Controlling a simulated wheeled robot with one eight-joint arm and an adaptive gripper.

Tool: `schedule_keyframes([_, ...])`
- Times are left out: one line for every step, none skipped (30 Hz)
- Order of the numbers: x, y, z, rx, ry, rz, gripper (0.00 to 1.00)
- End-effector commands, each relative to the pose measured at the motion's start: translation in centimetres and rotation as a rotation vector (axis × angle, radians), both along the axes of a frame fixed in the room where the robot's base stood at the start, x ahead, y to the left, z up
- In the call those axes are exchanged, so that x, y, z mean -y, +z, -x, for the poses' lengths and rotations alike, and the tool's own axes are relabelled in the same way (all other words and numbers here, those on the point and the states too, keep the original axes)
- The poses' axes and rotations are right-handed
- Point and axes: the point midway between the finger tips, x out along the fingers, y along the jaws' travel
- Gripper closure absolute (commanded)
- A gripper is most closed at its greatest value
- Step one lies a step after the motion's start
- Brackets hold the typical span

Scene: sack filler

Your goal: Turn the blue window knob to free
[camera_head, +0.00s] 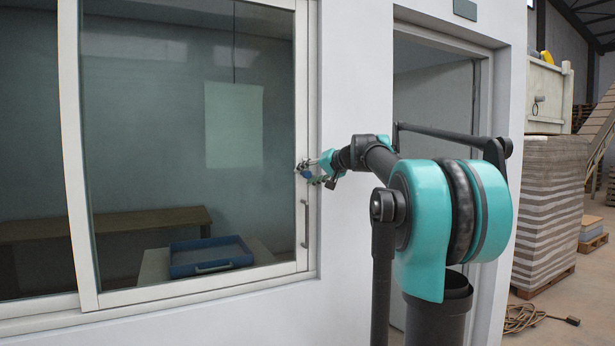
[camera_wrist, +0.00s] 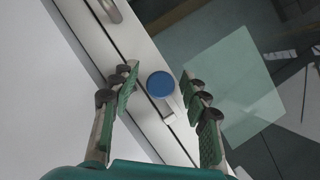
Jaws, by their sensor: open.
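The blue window knob (camera_wrist: 160,84) is a round blue disc on the white window frame (camera_wrist: 125,55). In the wrist view it lies between the two open fingers of my gripper (camera_wrist: 163,88), with a gap on each side. A pale grey piece shows just below the knob. In the head view my gripper (camera_head: 318,172) is at the right-hand upright of the window frame, and a bit of blue (camera_head: 307,172) shows at its tips. The fingers hide much of the knob there. I cannot tell the knob's turned position.
A grey window handle (camera_head: 306,224) is on the same upright, below my gripper. Behind the glass are a blue tray (camera_head: 210,257) on a table and a wooden bench (camera_head: 120,224). A doorway (camera_head: 432,110) is to the right. Stacked sacks (camera_head: 548,210) and a cable (camera_head: 530,318) are farther right.

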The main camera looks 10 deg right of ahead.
Motion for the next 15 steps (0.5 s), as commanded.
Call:
schedule_keyframes([0.0, 0.0, 0.0, 0.0, 0.0, 0.0, 0.54])
schedule_keyframes([0.1, 0.1, 0.1, 0.0, 0.0, 0.0, 0.54])
schedule_keyframes([0.2, 0.2, 0.3, 0.0, -0.001, -0.001, 0.54])
schedule_keyframes([0.3, 0.2, 0.5, 0.0, -0.001, -0.001, 0.54])
schedule_keyframes([0.5, 0.3, 0.7, 0.0, -0.002, -0.001, 0.54])
schedule_keyframes([0.9, 0.5, 1.1, 0.001, -0.003, -0.001, 0.54])
schedule_keyframes([1.1, 0.6, 1.4, 0.001, -0.003, -0.001, 0.54])
schedule_keyframes([1.4, 0.8, 1.9, 0.001, -0.003, -0.001, 0.54])
schedule_keyframes([1.8, 1.1, 2.5, -0.001, -0.003, -0.002, 0.54])
schedule_keyframes([2.1, 1.3, 2.9, 0.0, -0.004, -0.002, 0.54])
schedule_keyframes([2.5, 1.5, 3.4, 0.0, -0.005, 0.0, 0.54])
schedule_keyframes([2.9, 1.7, 4.1, 0.0, -0.003, 0.0, 0.54])
schedule_keyframes([3.3, 1.9, 4.6, 0.0, -0.005, 0.0, 0.54])
schedule_keyframes([3.6, 2.1, 5.1, 0.0, -0.005, 0.0, 0.54])
schedule_keyframes([4.0, 2.4, 5.7, -0.001, -0.003, -0.001, 0.54])
